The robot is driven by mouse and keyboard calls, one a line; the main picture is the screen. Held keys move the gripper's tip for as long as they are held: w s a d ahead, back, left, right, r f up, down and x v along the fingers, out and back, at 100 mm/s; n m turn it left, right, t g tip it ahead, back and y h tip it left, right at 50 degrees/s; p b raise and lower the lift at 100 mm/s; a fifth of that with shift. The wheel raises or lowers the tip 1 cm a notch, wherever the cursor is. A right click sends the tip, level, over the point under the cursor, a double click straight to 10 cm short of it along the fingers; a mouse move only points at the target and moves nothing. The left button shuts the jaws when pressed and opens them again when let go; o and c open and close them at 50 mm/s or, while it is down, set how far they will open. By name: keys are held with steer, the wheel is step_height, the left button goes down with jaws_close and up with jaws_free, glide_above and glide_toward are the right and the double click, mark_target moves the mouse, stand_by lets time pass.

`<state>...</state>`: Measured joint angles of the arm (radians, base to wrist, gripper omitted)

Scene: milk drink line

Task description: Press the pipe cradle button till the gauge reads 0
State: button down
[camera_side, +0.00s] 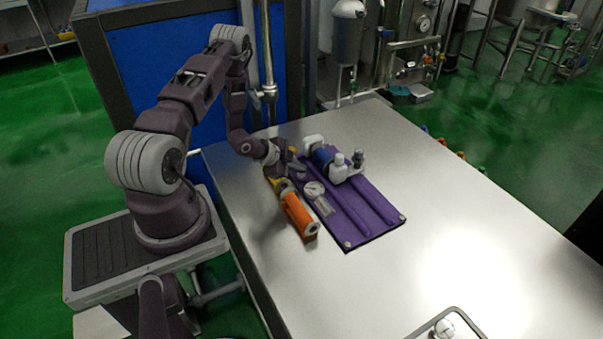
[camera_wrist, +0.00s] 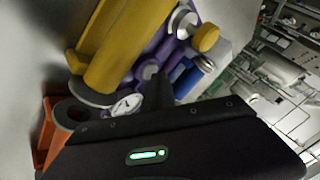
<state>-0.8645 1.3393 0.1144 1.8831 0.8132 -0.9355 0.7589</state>
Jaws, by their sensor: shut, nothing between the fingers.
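The purple cradle board (camera_side: 380,207) lies on the steel table, with long raised rails. A round white-faced gauge (camera_side: 314,188) sits at its left edge; it also shows in the wrist view (camera_wrist: 127,104), but its reading is too small to tell. My gripper (camera_side: 298,173) is shut and empty, low over the board's far left part, just beyond the gauge. In the wrist view a dark finger (camera_wrist: 160,88) points at a grey round part (camera_wrist: 150,71). I cannot tell whether they touch. A yellow cap (camera_wrist: 206,38) shows there; I cannot tell which part is the button.
An orange cylinder (camera_side: 299,215) lies left of the board. A yellow cylinder (camera_wrist: 128,42) is close to my gripper. A blue cylinder (camera_side: 322,157) and white fittings (camera_side: 338,166) stand at the board's far end. A tray (camera_side: 464,318) is at the front. The table's right side is clear.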

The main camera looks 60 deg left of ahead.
mark_target(299, 175)
steer(key=shift+r, duration=0.8)
steer(key=shift+r, duration=2.5)
